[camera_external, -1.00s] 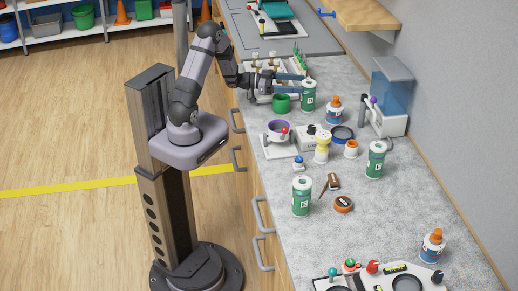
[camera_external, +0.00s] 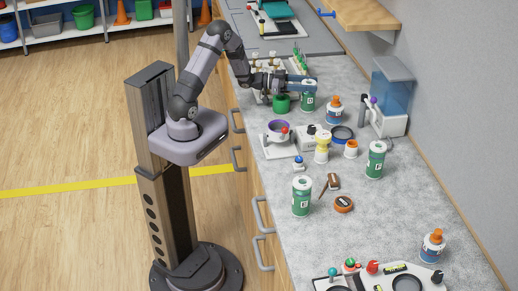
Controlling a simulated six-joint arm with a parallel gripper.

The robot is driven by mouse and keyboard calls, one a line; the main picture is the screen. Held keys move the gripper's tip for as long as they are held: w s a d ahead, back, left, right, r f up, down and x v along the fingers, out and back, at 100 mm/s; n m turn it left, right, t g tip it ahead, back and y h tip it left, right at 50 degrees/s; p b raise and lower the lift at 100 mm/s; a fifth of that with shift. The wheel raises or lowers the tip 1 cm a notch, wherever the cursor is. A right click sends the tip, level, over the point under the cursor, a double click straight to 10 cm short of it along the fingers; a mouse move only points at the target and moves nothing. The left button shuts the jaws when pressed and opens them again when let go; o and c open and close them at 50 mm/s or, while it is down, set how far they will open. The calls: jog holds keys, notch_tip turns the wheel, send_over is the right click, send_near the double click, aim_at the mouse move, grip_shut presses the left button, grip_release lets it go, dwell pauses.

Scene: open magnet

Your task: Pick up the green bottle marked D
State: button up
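Three green bottles with white tops stand upright on the grey counter (camera_external: 410,220): a far one (camera_external: 308,102), one at the right (camera_external: 375,161) and a near one (camera_external: 301,198). Their label letters are too small for me to read surely, so I cannot tell which is D. My gripper (camera_external: 303,84) is at the far bottle, with its fingers level with the bottle's upper part. The fingers overlap the bottle in this view, and I cannot tell whether they are shut on it. The bottle appears to stand on the counter.
A green cup (camera_external: 281,103) sits just below my gripper. Orange-capped bottles (camera_external: 334,110), a yellow bottle (camera_external: 321,147) and a scale with a purple bowl (camera_external: 279,132) crowd the middle. A blue-tank machine (camera_external: 391,97) stands right. The front counter is clearer.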

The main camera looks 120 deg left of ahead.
grip_shut()
jog(key=shift+r, duration=0.1)
jog(key=shift+r+b, duration=0.4)
jog(key=shift+r, duration=4.6)
jog(key=shift+w, duration=0.1)
